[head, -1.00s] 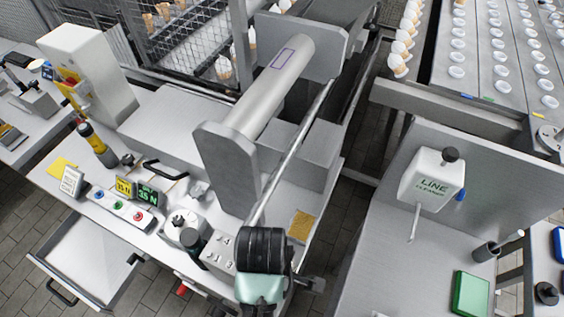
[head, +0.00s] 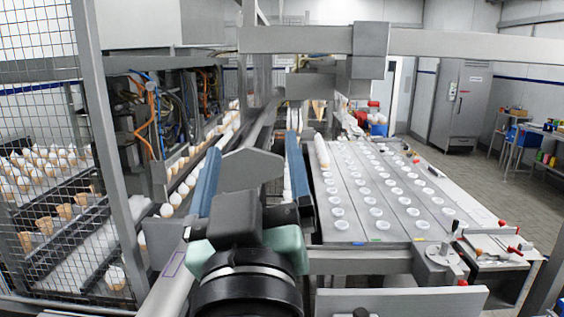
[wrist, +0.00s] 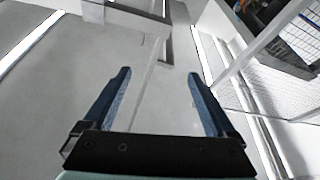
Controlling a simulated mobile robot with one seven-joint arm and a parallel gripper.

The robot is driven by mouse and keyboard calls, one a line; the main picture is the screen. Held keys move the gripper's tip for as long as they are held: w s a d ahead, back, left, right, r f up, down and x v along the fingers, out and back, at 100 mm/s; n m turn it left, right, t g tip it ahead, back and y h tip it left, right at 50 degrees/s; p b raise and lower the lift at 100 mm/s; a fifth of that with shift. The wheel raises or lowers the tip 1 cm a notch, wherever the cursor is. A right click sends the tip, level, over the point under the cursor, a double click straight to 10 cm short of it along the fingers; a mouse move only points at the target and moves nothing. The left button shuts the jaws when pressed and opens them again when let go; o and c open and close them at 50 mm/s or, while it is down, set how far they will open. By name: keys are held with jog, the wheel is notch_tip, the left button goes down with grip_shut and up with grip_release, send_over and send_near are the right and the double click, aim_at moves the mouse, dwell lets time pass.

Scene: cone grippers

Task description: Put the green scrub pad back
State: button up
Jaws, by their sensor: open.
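I cannot make out the green scrub pad in either current view. My gripper (head: 252,145) is raised in the middle of the head view, its two blue fingers pointing away from me and spread wide. In the wrist view, my gripper (wrist: 159,74) is open with nothing between the fingers.
A flat conveyor (head: 372,188) with rows of white round lids runs away on the right. A mesh guard (head: 40,150) with cones behind it stands on the left. A grey overhead beam (head: 460,44) crosses above. Open floor (head: 470,165) lies at the far right.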

jog(key=s+d+r+m+t+h, duration=0.1)
jog(key=s+d+r+m+t, duration=0.2)
jog(key=s+r+t, duration=0.2)
jog(key=s+r, duration=0.3)
jog(key=r, duration=0.4)
jog(key=shift+s+r+h, duration=0.2)
jog(key=shift+s+h, duration=0.1)
jog(key=shift+s, duration=0.05)
